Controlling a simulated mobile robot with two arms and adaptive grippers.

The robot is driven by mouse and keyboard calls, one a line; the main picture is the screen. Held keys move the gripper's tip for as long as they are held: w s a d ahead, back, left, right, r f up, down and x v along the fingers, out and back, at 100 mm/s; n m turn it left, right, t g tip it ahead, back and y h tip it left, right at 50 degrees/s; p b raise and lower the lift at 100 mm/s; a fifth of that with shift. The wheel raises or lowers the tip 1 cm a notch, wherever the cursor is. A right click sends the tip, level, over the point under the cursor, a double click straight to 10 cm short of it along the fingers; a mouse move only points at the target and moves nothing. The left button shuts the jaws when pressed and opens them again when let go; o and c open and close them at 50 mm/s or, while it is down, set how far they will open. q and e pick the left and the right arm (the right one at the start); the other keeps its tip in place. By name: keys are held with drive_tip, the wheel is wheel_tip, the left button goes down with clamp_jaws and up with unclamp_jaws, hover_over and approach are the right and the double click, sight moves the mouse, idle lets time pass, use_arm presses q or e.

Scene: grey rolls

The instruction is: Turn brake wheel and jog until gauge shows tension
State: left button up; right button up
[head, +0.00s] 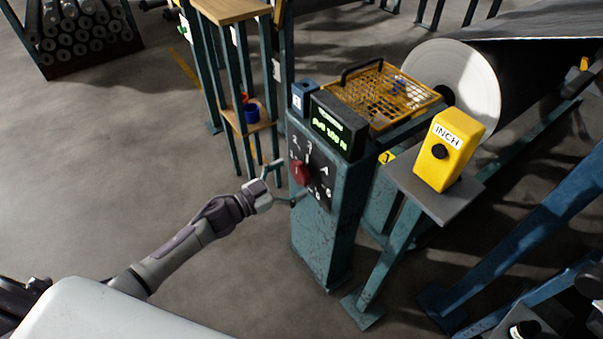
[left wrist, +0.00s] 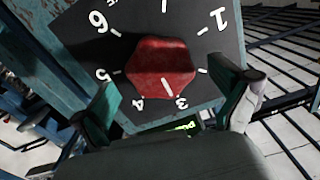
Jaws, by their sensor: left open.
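The red brake wheel (head: 300,172) is a knob on a black numbered dial on the front of a teal post. In the left wrist view the red knob (left wrist: 160,62) fills the middle, its white mark pointing toward the 3. My left gripper (head: 285,184) is open at the dial, with its fingers on either side of the knob and gaps visible between. The gauge (head: 332,132) is a black box with green digits too small to read surely, above the dial. A yellow box (head: 464,135) marked INCH has a black button (head: 439,152). My right gripper is not in view.
A yellow wire basket (head: 383,97) and a small blue box (head: 304,96) are by the gauge. A large roll (head: 460,88) lies behind. A teal rack (head: 240,120) with wooden shelves stands behind my left gripper. Open floor (head: 120,180) lies to the left.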

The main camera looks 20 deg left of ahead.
sight(297, 175)
use_arm(q)
drive_tip(key=shift+x, duration=1.6)
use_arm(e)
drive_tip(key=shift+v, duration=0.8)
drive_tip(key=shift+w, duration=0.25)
use_arm(q)
drive_tip(key=c, duration=1.2)
